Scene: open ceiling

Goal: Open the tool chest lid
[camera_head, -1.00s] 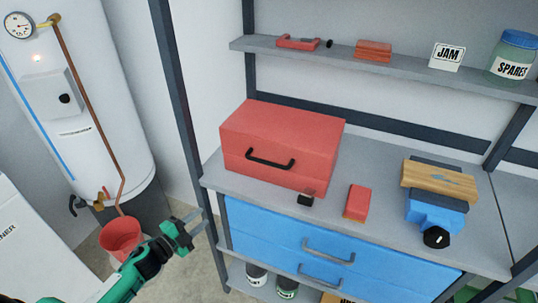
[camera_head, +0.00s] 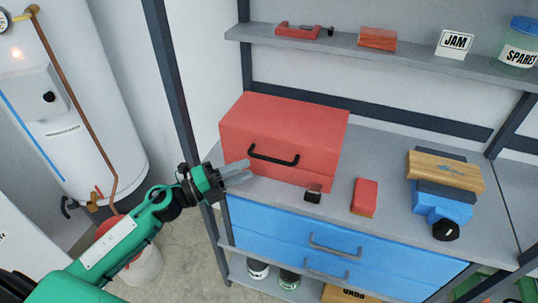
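The red tool chest (camera_head: 284,132) stands on the left part of the grey workbench (camera_head: 385,195), with its lid closed. A black handle (camera_head: 273,157) sits on its front face. My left gripper (camera_head: 238,172) is just in front of the chest's left front side, left of the handle. Its grey fingers point right toward the chest. I cannot tell whether they touch it or how far apart they are. My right gripper is not in view.
A blue vise (camera_head: 440,205) holds wood (camera_head: 444,171) at right. Blue drawers (camera_head: 330,248) are below. A dark rack post (camera_head: 172,80) stands at left.

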